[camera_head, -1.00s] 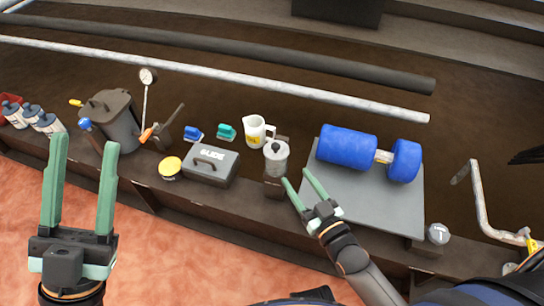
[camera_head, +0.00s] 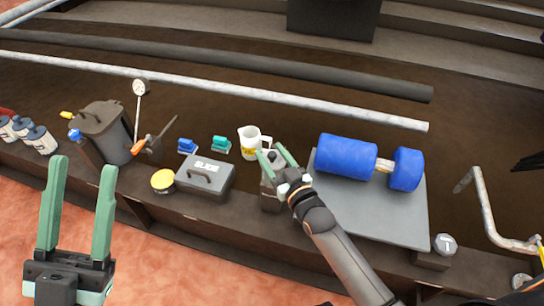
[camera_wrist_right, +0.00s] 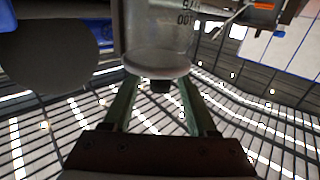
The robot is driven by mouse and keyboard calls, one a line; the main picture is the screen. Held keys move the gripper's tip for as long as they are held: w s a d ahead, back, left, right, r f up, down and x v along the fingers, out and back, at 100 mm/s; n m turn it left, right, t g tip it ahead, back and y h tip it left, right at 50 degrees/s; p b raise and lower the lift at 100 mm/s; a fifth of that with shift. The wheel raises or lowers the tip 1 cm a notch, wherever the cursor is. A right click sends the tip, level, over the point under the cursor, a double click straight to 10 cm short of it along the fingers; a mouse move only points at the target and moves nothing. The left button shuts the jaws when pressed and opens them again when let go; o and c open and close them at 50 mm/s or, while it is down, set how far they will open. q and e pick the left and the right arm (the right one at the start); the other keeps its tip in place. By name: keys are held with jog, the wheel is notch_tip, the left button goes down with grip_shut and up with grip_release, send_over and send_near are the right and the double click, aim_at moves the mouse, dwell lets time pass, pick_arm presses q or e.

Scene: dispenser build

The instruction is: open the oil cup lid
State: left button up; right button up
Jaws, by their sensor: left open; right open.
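The oil cup (camera_head: 268,174) stands upright on a small dark block on the bench, left of the grey plate. My right gripper (camera_head: 272,150) is open over its top and hides much of it. In the right wrist view the clear cup wall (camera_wrist_right: 158,30) with printed marks shows, and its round lid (camera_wrist_right: 157,66) sits on the cup. The dark lid knob (camera_wrist_right: 160,87) lies between my open right fingers, with a gap on both sides. My left gripper (camera_head: 84,165) is open and empty, in front of the bench at the left.
A white jug (camera_head: 250,142) stands just behind the oil cup. A grey box (camera_head: 205,178) and a yellow-topped can (camera_head: 163,181) are to its left. A blue roller (camera_head: 347,157) lies on the grey plate (camera_head: 370,218) to its right. A dark pot (camera_head: 105,130) stands further left.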

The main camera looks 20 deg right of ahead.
jog(key=shift+c, duration=0.2)
grip_shut()
dwell(0.3)
dwell(0.9)
